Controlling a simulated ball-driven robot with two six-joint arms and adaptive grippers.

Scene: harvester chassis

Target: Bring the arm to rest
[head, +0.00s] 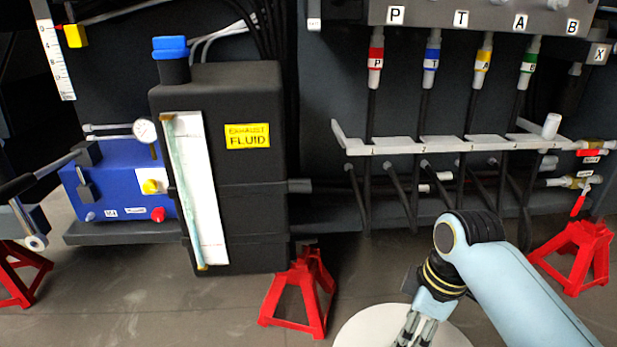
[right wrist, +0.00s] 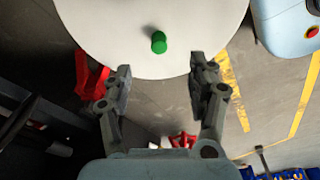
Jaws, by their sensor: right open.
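My right arm (head: 520,275) comes in from the lower right in the head view. It is bent at a joint with the gripper hanging down. My right gripper (head: 415,330) is above a pale round surface (head: 362,328), partly cut off by the frame's bottom edge. In the right wrist view the two fingers of the right gripper (right wrist: 160,78) are spread apart with nothing between them. A small green cylinder (right wrist: 158,42) is on the round surface, beyond the fingertips and apart from them. My left gripper does not show.
A black fluid tank (head: 240,190) with a blue cap stands left of centre, next to a blue pump unit (head: 120,180). Hoses hang from the P, T, A, B block (head: 470,14) above a grey rack (head: 440,147). Red stands (head: 300,292) are on the floor.

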